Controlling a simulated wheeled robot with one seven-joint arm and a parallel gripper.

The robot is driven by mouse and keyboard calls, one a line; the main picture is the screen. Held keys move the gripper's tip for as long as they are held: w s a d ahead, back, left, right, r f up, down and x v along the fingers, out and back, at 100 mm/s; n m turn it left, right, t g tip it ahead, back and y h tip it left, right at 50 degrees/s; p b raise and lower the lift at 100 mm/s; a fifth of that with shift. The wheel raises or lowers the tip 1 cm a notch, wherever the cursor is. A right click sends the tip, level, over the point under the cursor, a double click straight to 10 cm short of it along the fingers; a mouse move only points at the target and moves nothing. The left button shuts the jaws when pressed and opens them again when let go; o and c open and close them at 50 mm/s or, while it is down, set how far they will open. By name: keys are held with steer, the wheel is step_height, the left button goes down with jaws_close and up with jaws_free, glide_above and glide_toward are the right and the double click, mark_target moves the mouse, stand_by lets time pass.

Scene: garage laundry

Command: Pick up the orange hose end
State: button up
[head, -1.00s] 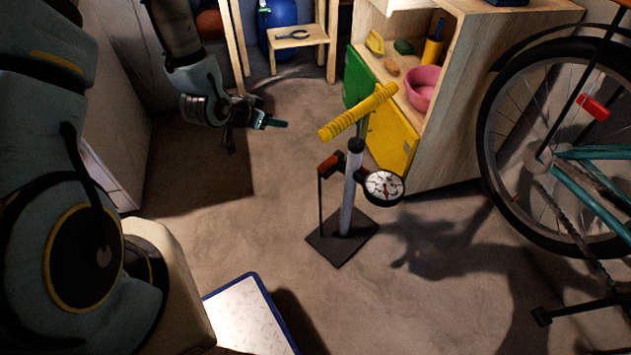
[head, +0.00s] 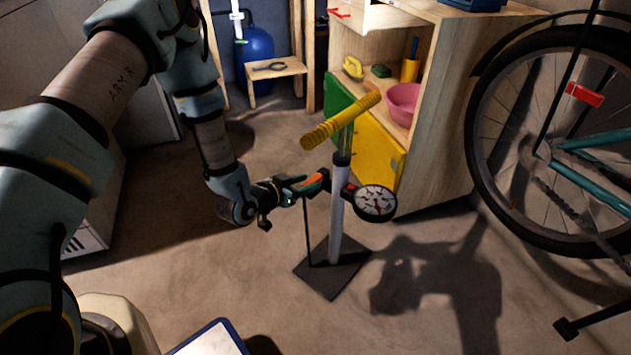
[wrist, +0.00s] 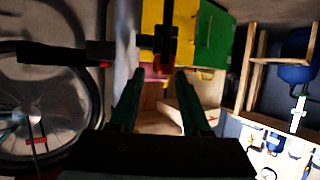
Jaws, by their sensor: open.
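The floor pump has a white tube (head: 338,215), a yellow handle (head: 341,120), a round gauge (head: 375,203) and a black base plate; it stands upright on the floor. The orange hose end (head: 316,182) is on the left side of the tube, with a thin black hose hanging below it. My gripper (head: 300,192) is close to its left side, open and pointing at it. In the wrist view the open fingers (wrist: 160,76) show nothing between them; a narrow orange strip (wrist: 174,46) shows just beyond the tips. Whether they touch is unclear.
A wooden cabinet with a yellow door (head: 370,150) and pink bowl (head: 404,104) stands behind the pump. A bicycle (head: 545,150) is at right. A small stool (head: 275,70) is at the back. A blue-edged board (head: 210,342) lies in front. Floor around the pump is clear.

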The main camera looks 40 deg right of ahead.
mark_target(312, 180)
steer(key=x, duration=0.5)
steer(key=shift+w+b, duration=0.1)
steer(key=shift+b, duration=0.25)
steer(key=shift+c, duration=0.4)
steer(key=shift+a, duration=0.1)
jaws_close()
